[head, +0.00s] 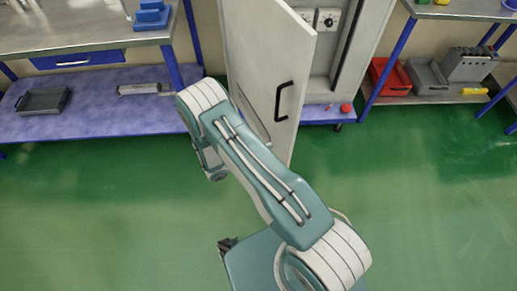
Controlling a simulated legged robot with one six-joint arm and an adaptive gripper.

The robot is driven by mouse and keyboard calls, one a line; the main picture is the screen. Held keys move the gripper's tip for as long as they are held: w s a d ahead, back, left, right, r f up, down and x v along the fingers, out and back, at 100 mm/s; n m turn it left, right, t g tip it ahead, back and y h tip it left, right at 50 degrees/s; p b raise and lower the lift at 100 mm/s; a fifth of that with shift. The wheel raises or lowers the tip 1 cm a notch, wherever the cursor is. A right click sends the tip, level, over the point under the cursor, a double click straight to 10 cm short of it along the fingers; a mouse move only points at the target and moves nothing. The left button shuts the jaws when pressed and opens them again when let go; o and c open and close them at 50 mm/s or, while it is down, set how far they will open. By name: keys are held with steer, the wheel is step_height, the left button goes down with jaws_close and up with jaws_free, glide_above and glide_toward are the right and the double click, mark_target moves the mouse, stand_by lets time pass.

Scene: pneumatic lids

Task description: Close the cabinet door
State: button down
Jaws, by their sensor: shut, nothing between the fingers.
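The cabinet door (262,50) is a light grey panel in the upper middle of the head view. It stands open, swung out toward me, with its free edge on the right. A black bar handle (284,101) is fixed near that edge. The open cabinet (363,45) shows to the right of the door, with dials and a recessed interior. My arm reaches up and left in front of the door's lower part and covers some of it. My gripper's fingers do not show, so I cannot tell whether they touch the door.
A workbench (90,38) with a purple lower shelf (95,118) stands on the left. A grey tray (44,101) is on that shelf. On the right, a shelf holds a red bin (391,78) and a grey bin (428,77). The green floor (420,200) in front is clear.

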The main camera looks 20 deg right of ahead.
mark_target(291, 136)
steer(key=d, duration=0.5)
steer(key=w+d, duration=0.1)
steer(key=d, duration=0.1)
steer(key=shift+d, duration=0.25)
